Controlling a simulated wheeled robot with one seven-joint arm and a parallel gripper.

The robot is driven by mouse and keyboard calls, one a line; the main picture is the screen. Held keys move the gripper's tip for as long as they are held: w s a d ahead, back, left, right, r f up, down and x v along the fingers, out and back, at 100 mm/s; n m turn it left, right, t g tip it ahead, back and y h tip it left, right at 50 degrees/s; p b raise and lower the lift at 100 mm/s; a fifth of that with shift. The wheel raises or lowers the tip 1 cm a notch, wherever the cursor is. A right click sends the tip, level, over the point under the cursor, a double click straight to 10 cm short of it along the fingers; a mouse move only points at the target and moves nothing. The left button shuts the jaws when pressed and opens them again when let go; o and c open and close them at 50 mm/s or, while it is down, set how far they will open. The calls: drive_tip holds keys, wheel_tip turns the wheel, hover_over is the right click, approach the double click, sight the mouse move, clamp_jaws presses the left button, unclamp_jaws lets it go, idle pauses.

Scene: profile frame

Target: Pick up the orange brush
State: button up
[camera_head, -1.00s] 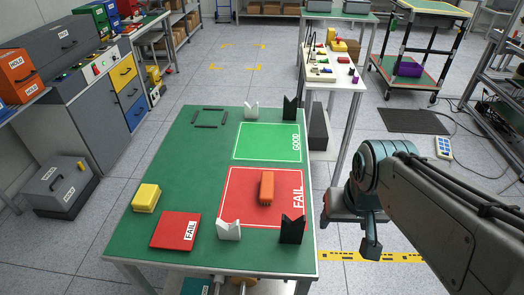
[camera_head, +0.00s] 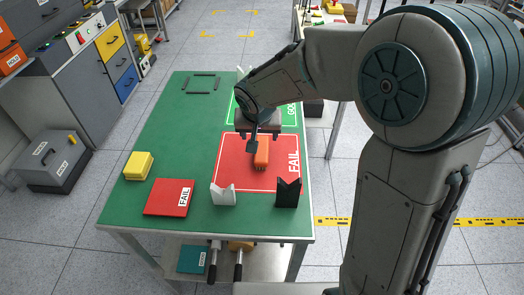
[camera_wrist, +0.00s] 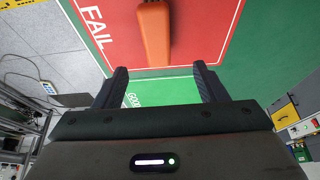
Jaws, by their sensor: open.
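The orange brush (camera_head: 261,154) lies on the red FAIL area (camera_head: 231,160) of the green table. In the wrist view the brush (camera_wrist: 154,32) is at the top, ahead of the fingertips and roughly midway between their lines. My gripper (camera_wrist: 160,78) is open and empty, with its two dark fingers apart. In the head view my gripper (camera_head: 254,148) is above the table, beside the far end of the brush; the arm covers part of the green GOOD area (camera_head: 288,112). I cannot tell the exact height above the table.
White (camera_head: 223,195) and black (camera_head: 288,192) V-shaped stands are at the near edge of the red area. A yellow block (camera_head: 139,165) and a red FAIL box (camera_head: 169,198) lie at the left. The table's (camera_head: 150,115) left middle is clear.

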sight(262, 149)
drive_tip(key=x, duration=0.6)
drive_tip(key=shift+w+f+b, duration=0.1)
drive_tip(key=shift+f+b, duration=0.2)
drive_tip(key=shift+f, duration=0.05)
drive_tip(key=shift+s+d+x, duration=0.1)
drive_tip(key=shift+s+x, duration=0.05)
drive_tip(key=shift+x, duration=1.15)
drive_tip(key=shift+s+d+x, duration=0.1)
drive_tip(key=shift+x, duration=1.25)
drive_tip(key=shift+f+b, duration=0.25)
drive_tip(key=shift+b, duration=0.15)
drive_tip(key=c, duration=1.1)
drive_tip(key=shift+r+p, duration=0.25)
drive_tip(key=shift+p, duration=0.15)
wheel_tip(262, 149, up, 5)
drive_tip(key=shift+d+f+p, duration=0.1)
drive_tip(key=shift+f+p, duration=0.05)
drive_tip(key=shift+p, duration=0.15)
drive_tip(key=s+d+r, duration=0.2)
drive_tip(key=d, duration=0.1)
drive_tip(key=s+d+r+p, duration=0.1)
drive_tip(key=s+d+r, duration=0.1)
drive_tip(key=d, duration=0.1)
drive_tip(key=s+d+r+p, duration=0.1)
drive_tip(key=s+d+r, duration=0.1)
drive_tip(key=d, duration=0.2)
drive_tip(key=shift+r, duration=0.1)
